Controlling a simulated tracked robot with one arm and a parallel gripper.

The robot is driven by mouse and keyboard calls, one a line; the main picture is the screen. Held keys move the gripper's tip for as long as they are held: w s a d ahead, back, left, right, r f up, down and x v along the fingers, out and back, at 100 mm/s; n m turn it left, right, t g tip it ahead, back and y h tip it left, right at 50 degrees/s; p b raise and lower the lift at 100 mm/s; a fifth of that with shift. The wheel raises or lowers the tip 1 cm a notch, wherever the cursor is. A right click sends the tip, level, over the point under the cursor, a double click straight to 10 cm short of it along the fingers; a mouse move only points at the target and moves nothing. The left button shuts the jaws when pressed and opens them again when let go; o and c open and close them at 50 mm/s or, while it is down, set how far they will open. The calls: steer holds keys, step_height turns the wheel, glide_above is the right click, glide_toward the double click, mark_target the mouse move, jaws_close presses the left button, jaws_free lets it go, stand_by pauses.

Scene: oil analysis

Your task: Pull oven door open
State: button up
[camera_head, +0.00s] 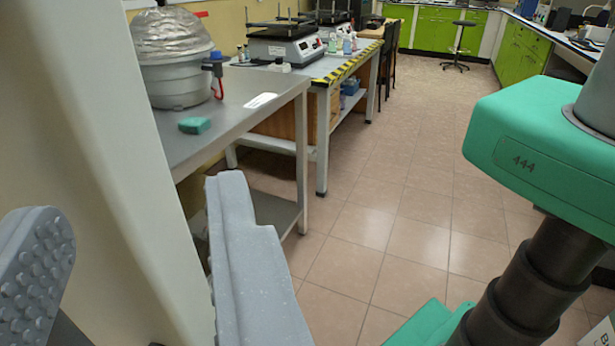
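My gripper (134,198) is at the lower left, with its two grey fingers wide apart. The left finger shows a studded inner pad; the right finger is a stepped grey block. A plain beige-grey upright panel (85,110) fills the left edge and shows behind and between the fingers. It may be part of the oven or its door, but I cannot tell. No handle shows on it. Whether the fingers touch the panel is unclear.
A grey metal table (255,90) beyond the panel holds a foil-topped round vessel (175,60) and a green block (194,125). Benches with instruments (285,45) stand behind. The tiled floor (400,180) is clear in the middle; a stool (460,45) stands far back.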

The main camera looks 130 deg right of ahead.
steer(key=shift+s+a+r+p, duration=0.1)
steer(key=shift+s+a+p, duration=0.05)
steer(key=shift+s+p, duration=0.85)
steer(key=shift+s+a+r+p, duration=0.1)
steer(key=shift+s+p, duration=0.7)
steer(key=shift+p, duration=0.3)
steer(key=shift+c, duration=0.4)
